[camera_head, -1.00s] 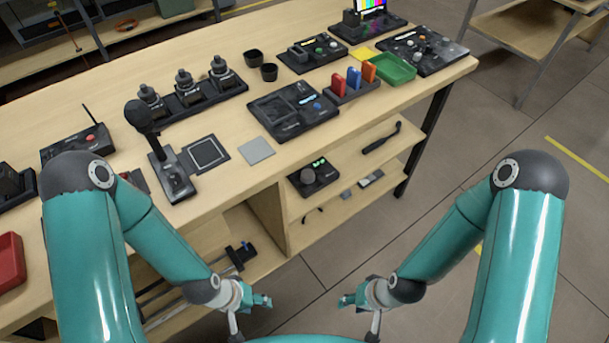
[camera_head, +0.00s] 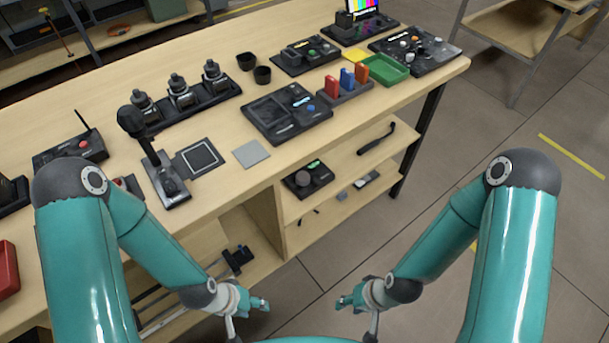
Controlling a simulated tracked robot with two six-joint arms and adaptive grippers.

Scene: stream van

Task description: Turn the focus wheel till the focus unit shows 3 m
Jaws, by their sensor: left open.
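A small black unit with a round dark knob (camera_head: 302,179) and a small green-lit display (camera_head: 315,165) sits on the shelf under the bench top; it looks like the focus unit (camera_head: 321,179) with its wheel. The display's reading is too small to make out. My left gripper (camera_head: 262,303) is open and empty, low in front of the bench, below and left of the unit. My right gripper (camera_head: 342,302) hangs low over the floor, below and right of the unit, apart from it. Its finger gap is not clear. Neither gripper touches anything.
The bench top (camera_head: 225,205) overhangs the shelf (camera_head: 345,205). A dark handle-like tool (camera_head: 376,138) and small items lie right of the unit. Floor between bench and arms is clear.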

